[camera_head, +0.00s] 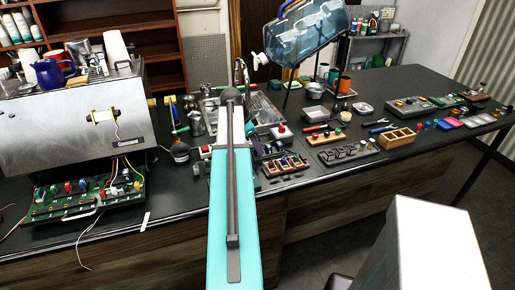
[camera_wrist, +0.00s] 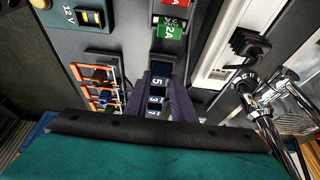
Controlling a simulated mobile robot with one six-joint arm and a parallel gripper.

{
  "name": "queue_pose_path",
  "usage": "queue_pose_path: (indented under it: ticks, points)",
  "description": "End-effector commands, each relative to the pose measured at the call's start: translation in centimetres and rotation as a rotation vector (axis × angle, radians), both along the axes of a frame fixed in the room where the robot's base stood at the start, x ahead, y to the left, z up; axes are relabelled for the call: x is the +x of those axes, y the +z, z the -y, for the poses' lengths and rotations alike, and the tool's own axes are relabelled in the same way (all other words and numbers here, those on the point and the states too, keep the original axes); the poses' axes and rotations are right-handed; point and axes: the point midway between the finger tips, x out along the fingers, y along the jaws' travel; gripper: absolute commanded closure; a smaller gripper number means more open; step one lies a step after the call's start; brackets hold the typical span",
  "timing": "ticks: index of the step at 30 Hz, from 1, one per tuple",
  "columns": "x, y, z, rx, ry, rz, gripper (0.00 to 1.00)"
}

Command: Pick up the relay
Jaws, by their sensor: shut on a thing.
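My gripper (camera_wrist: 160,80) shows in the wrist view as two purple fingers reaching away from the camera. The fingers are shut on a small dark block (camera_wrist: 158,83) with pale number labels, which I take to be the relay. Its lower part and the exact contact are hard to make out. It lies close over the dark surface, and I cannot tell whether it is clear of it.
Orange-framed modules (camera_wrist: 103,97) sit left of the fingers, and a red and green 2A block (camera_wrist: 171,30) lies beyond. Chrome taps (camera_wrist: 270,95) stand close on the right. The brewer (camera_head: 75,125) with an open circuit board (camera_head: 85,195) is at left. Parts trays crowd the black counter.

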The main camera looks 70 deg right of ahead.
Motion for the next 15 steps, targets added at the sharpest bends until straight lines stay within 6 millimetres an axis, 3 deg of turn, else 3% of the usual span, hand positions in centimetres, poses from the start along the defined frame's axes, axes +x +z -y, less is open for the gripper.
queue_pose_path:
  ticks: [15]
  points:
    - [0.0,3.1,0.1,-0.002,0.001,0.0,0.99]
